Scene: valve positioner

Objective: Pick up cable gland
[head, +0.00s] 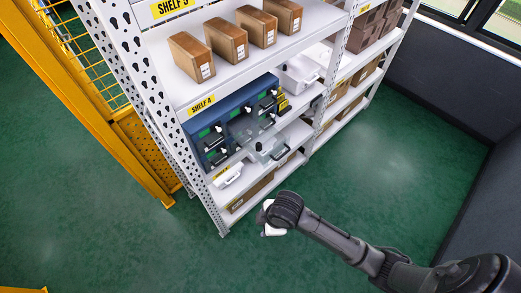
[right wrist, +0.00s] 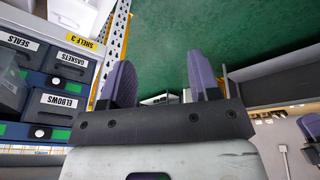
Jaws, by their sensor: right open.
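I cannot make out a cable gland for certain in either view. In the head view a blue drawer cabinet (head: 205,133) stands on the shelf marked SHELF 4. A see-through tray or drawer (head: 272,154) juts out from its front, with a small dark object (head: 258,146) at it, too small to identify. My right gripper (right wrist: 161,78) is open, its two purple-grey fingers apart with nothing seen between them. In the head view my right arm ends in front of the rack, apart from the cabinet, and its fingers are hard to make out. My left gripper is not in view.
The white rack (head: 222,215) holds brown boxes (head: 190,56) above and a white bin (head: 298,73) beside the cabinet. Right wrist view shows drawers labelled GASKETS (right wrist: 65,66) and ELBOWS (right wrist: 56,103). A yellow fence (head: 110,130) stands left. Green floor (head: 365,165) is clear.

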